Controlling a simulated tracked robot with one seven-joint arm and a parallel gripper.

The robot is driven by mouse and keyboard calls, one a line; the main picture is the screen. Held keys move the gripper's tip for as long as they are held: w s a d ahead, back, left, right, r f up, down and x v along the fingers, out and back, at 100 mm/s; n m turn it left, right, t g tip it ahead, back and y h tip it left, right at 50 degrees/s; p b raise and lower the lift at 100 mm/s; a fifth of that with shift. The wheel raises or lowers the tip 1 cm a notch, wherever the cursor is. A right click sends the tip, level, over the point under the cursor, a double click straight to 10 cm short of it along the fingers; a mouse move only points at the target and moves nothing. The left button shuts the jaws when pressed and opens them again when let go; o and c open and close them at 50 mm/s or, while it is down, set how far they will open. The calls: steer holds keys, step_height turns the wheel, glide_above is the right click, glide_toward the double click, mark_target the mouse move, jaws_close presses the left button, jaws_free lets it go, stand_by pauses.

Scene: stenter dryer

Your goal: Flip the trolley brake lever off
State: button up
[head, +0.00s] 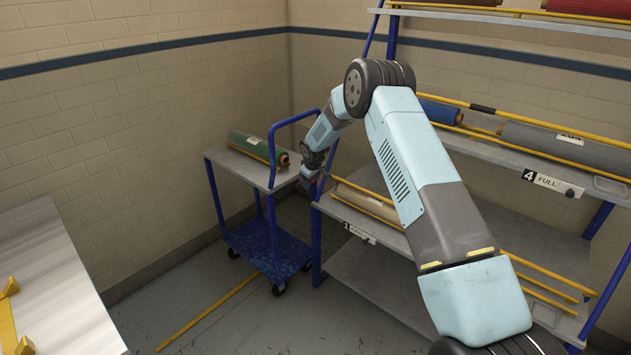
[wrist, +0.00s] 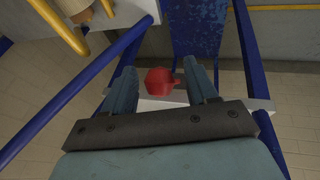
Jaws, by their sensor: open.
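The blue-framed trolley (head: 267,247) stands near the back corner, with a grey top deck and a curved blue push handle (head: 290,117). The brake lever shows as a red knob (wrist: 160,82) in the wrist view, with a small stub to its right, in front of a pale bar. In the head view only a small red patch (head: 308,172) shows beside my gripper, at the trolley's right end. My gripper (wrist: 159,64) is open, with one finger on each side of the red knob. I cannot tell whether either finger touches it.
A green roll (head: 252,147) lies on the trolley's top deck. A rack (head: 352,265) with yellow rails and fabric rolls stands close on the right. Blue bars (wrist: 75,95) pass near my gripper. A pale table (head: 60,290) is at the left. A yellow line crosses the open floor.

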steer(key=v, duration=1.3)
steer(key=shift+s+r, duration=0.15)
steer(key=shift+r, duration=0.05)
steer(key=s+d+r+m, duration=0.2)
steer(key=s+d+r, duration=0.3)
steer(key=s+r, duration=0.35)
steer(key=s+d+r+m+h, duration=0.1)
steer(key=s+d+r, duration=0.3)
steer(key=s+r, duration=0.4)
steer(key=s+d+r+m, duration=0.2)
steer(key=s+d+r, duration=0.35)
steer(key=r, duration=0.45)
steer(key=s+d+r+m, duration=0.1)
steer(key=s+d+m, duration=0.1)
steer(key=s, duration=1.4)
steer(key=s+d+r+m, duration=0.1)
steer(key=s+d, duration=0.3)
steer(key=s, duration=1.3)
steer(key=shift+d+r+m+t, duration=0.3)
steer(key=shift+d+m+t, duration=0.1)
steer(key=shift+m, duration=0.4)
